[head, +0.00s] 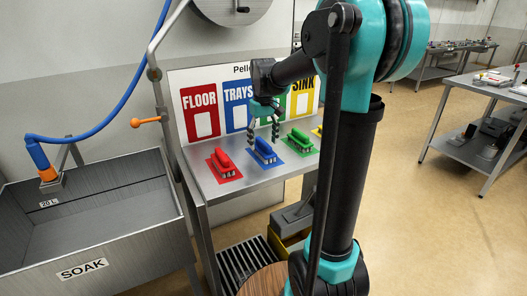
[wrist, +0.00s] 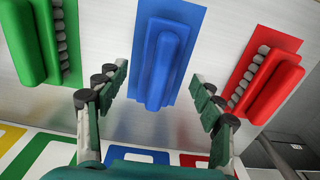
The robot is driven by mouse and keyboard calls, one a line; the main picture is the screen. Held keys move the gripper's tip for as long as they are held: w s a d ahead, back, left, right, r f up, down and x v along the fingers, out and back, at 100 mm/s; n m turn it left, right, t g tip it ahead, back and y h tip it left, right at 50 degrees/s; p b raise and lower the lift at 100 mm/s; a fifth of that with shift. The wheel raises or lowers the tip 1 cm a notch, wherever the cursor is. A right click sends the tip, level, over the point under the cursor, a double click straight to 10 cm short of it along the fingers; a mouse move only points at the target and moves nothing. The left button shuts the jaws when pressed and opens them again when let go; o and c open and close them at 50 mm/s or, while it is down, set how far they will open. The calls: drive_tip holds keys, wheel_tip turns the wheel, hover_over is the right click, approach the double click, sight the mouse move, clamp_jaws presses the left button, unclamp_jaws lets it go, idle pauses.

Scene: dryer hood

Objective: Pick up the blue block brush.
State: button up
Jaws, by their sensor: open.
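The blue block brush (head: 264,150) lies on a blue mat (head: 257,161) on the steel table, between the red and green brushes. In the wrist view the blue brush (wrist: 164,62) is in the upper middle, its long handle facing the camera. My gripper (head: 264,132) is above the blue brush in the head view. In the wrist view my gripper (wrist: 160,92) is open and empty, its two fingers spread to either side of the near end of the blue brush. The fingers appear apart from it.
A red brush (head: 223,161) and a green brush (head: 299,138) lie close on either side. An upright sign board (head: 213,76) with coloured panels stands behind. A SOAK sink (head: 95,225) is at the left. Free floor lies at the right.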

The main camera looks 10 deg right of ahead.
sight(264, 142)
drive_tip(key=shift+f, duration=1.2)
drive_tip(key=c, duration=1.4)
drive_tip(key=shift+r, duration=0.1)
wheel_tip(264, 142, up, 20)
drive_tip(key=o, duration=0.8)
drive_tip(key=shift+c, duration=0.2)
drive_tip(key=c, duration=0.5)
